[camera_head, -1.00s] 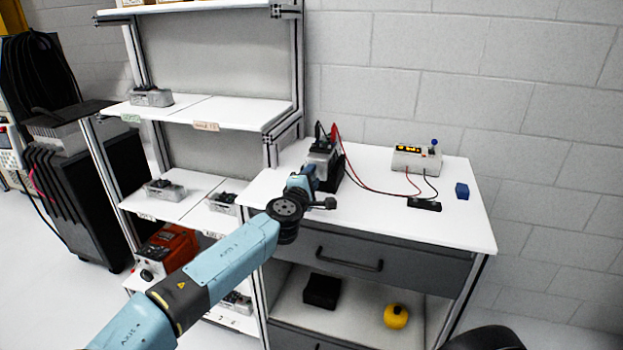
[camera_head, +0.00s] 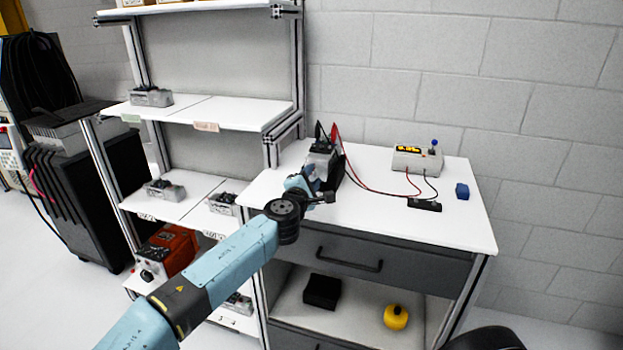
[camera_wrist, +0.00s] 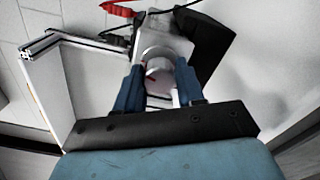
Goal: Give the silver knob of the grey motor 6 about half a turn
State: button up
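The grey motor (camera_head: 320,158) stands at the left end of the white workbench, with clips and red and black leads at its top. It also shows in the wrist view (camera_wrist: 171,45). Its silver knob (camera_wrist: 158,75) faces my wrist camera and carries a dark reddish mark. My gripper (camera_wrist: 160,88) has its two blue fingers on either side of the knob. Whether the fingers touch the knob or stand slightly apart from it I cannot tell. In the head view my arm covers part of the motor and hides the knob.
A shelf rack (camera_head: 205,127) with more motors stands directly left.

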jog(key=o, duration=0.4)
jog(key=v, duration=1.3)
jog(key=shift+s, duration=0.4)
jog(key=shift+a, duration=0.15)
